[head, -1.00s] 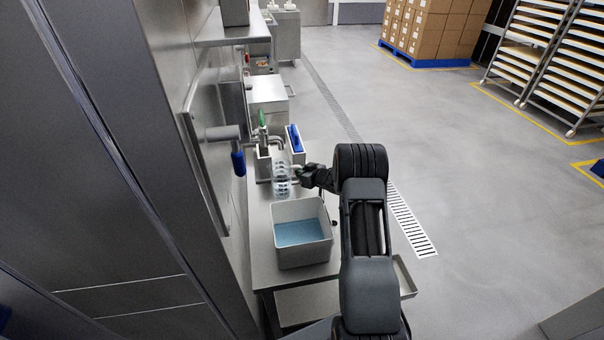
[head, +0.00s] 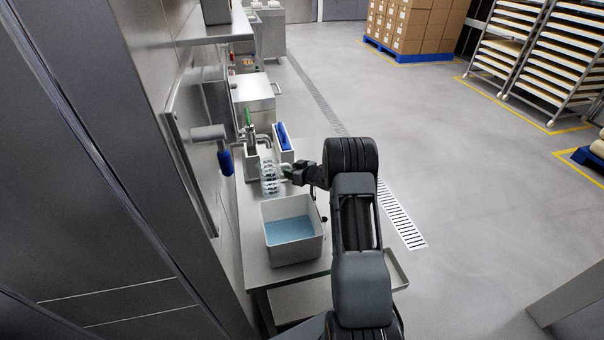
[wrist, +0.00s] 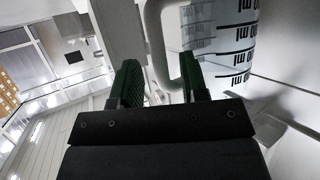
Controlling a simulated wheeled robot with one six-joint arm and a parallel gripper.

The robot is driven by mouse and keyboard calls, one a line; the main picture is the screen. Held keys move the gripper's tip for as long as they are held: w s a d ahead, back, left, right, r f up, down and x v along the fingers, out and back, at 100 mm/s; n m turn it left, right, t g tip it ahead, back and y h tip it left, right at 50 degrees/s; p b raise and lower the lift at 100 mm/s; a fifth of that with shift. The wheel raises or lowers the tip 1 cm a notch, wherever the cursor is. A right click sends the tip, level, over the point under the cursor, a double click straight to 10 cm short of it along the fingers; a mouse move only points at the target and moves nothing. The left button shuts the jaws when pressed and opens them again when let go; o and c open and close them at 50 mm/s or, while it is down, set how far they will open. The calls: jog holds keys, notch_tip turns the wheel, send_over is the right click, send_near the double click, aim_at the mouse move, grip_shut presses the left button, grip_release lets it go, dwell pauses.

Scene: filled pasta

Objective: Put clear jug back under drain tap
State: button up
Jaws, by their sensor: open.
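The clear jug (head: 269,181) with dark markings stands on the steel bench, nearer to me than the green-handled tap (head: 263,140). In the wrist view the jug (wrist: 222,38) is at upper right, with its pale handle (wrist: 156,55) towards me. My gripper (head: 289,174) is at the jug's right side. In the wrist view my gripper (wrist: 159,62) is open, and the handle shows between its two green-padded fingers. I cannot tell whether the fingers touch it. The jug's base is hard to see.
A steel bin (head: 314,246) with blue contents stands on the bench (head: 256,272) in front of the jug. A holder with a blue item (head: 283,137) is behind the jug. A blue-ended lever (head: 225,161) sticks out from the left wall. The floor to the right is open.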

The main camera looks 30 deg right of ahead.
jog(key=v, duration=1)
jog(key=s+a+r+m+g+h, duration=0.1)
jog(key=s+a+r+m+h, duration=0.1)
jog(key=s+r+h, duration=0.3)
jog(key=a+r+m+g+h, duration=0.1)
jog(key=a+r+h, duration=0.1)
jog(key=r, duration=0.5)
jog(key=s+a+r+g+y, duration=0.1)
jog(key=s+a+g, duration=0.2)
jog(key=s+a, duration=0.4)
jog(key=s+a+r+g+y, duration=0.1)
jog(key=s+a+g, duration=0.3)
jog(key=s, duration=1.1)
jog(key=a, duration=0.3)
jog(key=shift+s+r+m+y, duration=0.2)
jog(key=shift+r+m+y, duration=0.1)
jog(key=shift+m, duration=0.1)
jog(key=shift+d+r+p, duration=0.1)
jog(key=shift+r+p, duration=0.3)
jog(key=shift+r, duration=0.2)
